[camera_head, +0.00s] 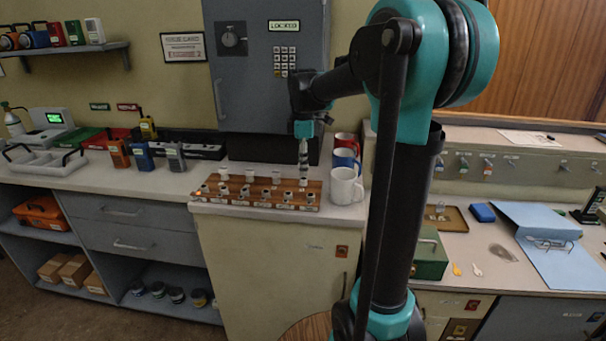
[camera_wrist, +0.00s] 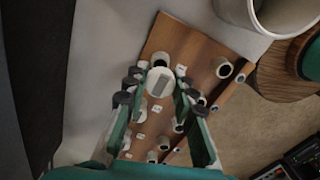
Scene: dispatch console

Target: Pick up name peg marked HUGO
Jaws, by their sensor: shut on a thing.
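A wooden peg board (camera_head: 232,188) lies on the counter with several pale name pegs in rows; it also shows in the wrist view (camera_wrist: 182,42). My gripper (camera_head: 303,162) points straight down over the right end of the board. In the wrist view its fingers (camera_wrist: 158,88) are shut on a pale round name peg (camera_wrist: 160,81). I cannot read its marking, so I cannot tell whether it is HUGO. I cannot tell whether the peg is clear of the board. Small white labels lie along the rows, too small to read.
White (camera_head: 345,187), blue (camera_head: 345,160) and red mugs (camera_head: 344,142) stand close to the right of the board. A grey key cabinet (camera_head: 255,90) hangs behind. Radios (camera_head: 143,157) stand to the left. The counter between radios and board is fairly clear.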

